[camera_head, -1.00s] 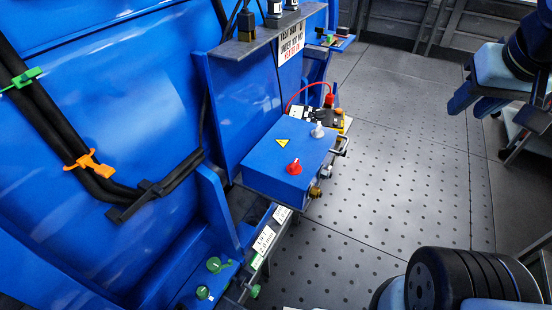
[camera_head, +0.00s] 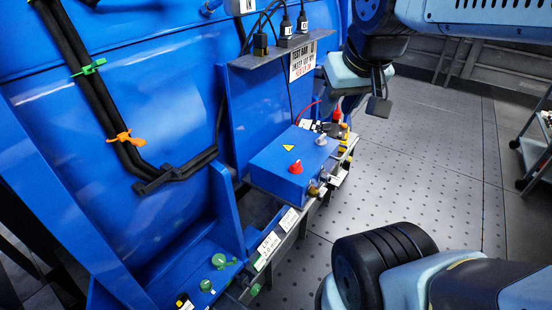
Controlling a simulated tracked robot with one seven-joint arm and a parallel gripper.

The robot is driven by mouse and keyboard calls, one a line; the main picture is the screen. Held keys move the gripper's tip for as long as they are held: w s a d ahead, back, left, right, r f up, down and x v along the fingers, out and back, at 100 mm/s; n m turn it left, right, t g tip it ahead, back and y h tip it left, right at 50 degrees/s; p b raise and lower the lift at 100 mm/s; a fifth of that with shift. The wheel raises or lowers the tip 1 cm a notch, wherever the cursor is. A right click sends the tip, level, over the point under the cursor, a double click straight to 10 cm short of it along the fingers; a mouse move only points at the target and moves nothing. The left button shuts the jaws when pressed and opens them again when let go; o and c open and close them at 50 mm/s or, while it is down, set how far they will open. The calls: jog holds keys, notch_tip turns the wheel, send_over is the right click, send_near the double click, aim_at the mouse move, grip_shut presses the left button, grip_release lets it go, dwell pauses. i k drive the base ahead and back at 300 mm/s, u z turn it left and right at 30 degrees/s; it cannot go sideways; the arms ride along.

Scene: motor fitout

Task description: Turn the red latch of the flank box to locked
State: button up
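The flank box (camera_head: 272,160) is a blue box on the side of the blue machine, with a yellow warning triangle on its top. The red latch (camera_head: 296,167) is a small knob on the box top near its front right edge. Its exact turn is too small to read. My gripper (camera_head: 358,104) hangs at the upper right, above and beyond the box, apart from it. Its dark fingers look spread, with nothing seen between them; part of it is hidden by my arm.
A grey or white knob (camera_head: 320,140) sits behind the red latch. A red cable and plug (camera_head: 337,116) stand behind the box. A shelf (camera_head: 285,50) with black plugs and a sign overhangs it. Green knobs (camera_head: 218,260) are at the lower left. Perforated floor (camera_head: 420,170) is clear.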

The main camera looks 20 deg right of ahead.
aim_at(296, 169)
jog(key=z, duration=0.6)
jog(key=k, duration=1.5)
jog(key=u, duration=0.75)
jog(key=i, duration=1)
